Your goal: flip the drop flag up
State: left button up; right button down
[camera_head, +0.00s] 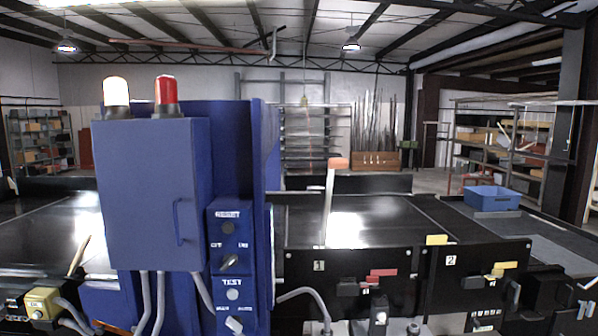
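A pale upright strip with an orange tip (330,200) stands behind panel 1 (302,285), leaning slightly right. A yellow tab (437,240) sits low at the top edge of panel 2 (450,290). A red piece (383,272) is on the front of panel 1 and a yellow piece (505,267) on the front of panel 2. No readable label says which part is the drop flag. Neither of my grippers is clearly in view.
A blue cabinet (150,190) with a white lamp (116,92) and a red lamp (167,90) rises left of centre. Its side panel (230,255) carries knobs. A blue bin (491,198) stands at right. The dark conveyor (385,222) looks clear.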

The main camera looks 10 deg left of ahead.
aim_at(333, 163)
jog(key=u, duration=0.35)
jog(key=k, duration=0.9)
jog(key=z, duration=0.35)
jog(key=i, duration=0.65)
jog(key=z, duration=0.5)
jog(key=i, duration=0.85)
jog(key=u, duration=0.3)
